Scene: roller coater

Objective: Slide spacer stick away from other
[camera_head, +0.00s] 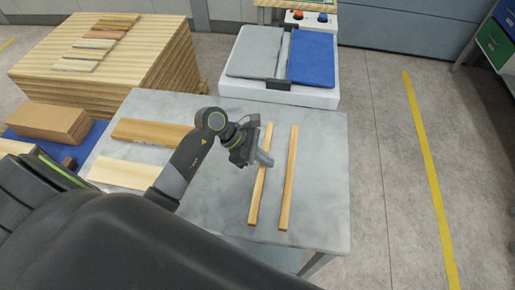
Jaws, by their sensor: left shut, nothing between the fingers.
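Two long, thin wooden spacer sticks lie roughly parallel on the grey table (325,195), with a narrow gap between them. The left spacer stick (257,192) is partly hidden behind my left gripper (266,161). The right spacer stick (289,180) lies fully in view and nothing touches it. My left gripper is shut and empty, with its fingertips at the left stick's upper half, by the side that faces the right stick. I cannot tell whether the fingertips touch the stick. My right gripper is not in view.
Two wooden boards (150,131) lie on the table's left part, partly behind my left arm. A machine with grey and blue panels (311,58) stands at the table's far edge. A large stack of boards (150,75) stands at the far left. The table's right strip is clear.

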